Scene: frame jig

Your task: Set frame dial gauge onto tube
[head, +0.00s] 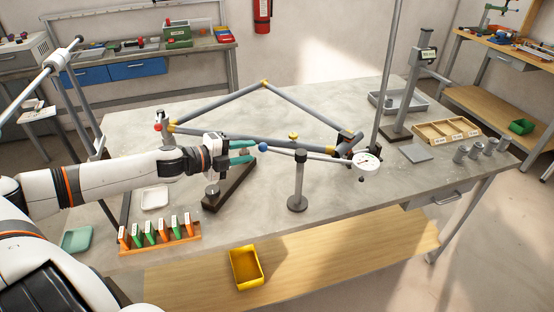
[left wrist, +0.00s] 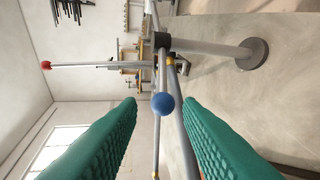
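The dial gauge (head: 368,160) has a round white face and sits at the right end of a thin lever arm (head: 325,156). The lever pivots on a grey post (head: 298,185) with a round base, and a blue ball (head: 263,147) tips its left end. The grey frame tube (head: 320,129) lies behind the gauge; whether the gauge touches any tube I cannot tell. My left gripper (head: 250,152) is open, its green fingers beside the blue ball. In the left wrist view the blue ball (left wrist: 162,104) shows between the spread fingers, apart from both. My right gripper is not in view.
A rack of orange and green tags (head: 160,236), a white dish (head: 155,198) and a yellow bin (head: 246,268) are near the front left. A height gauge stand (head: 408,95), wooden tray (head: 446,132) and grey cylinders (head: 475,150) stand right. The table's front middle is clear.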

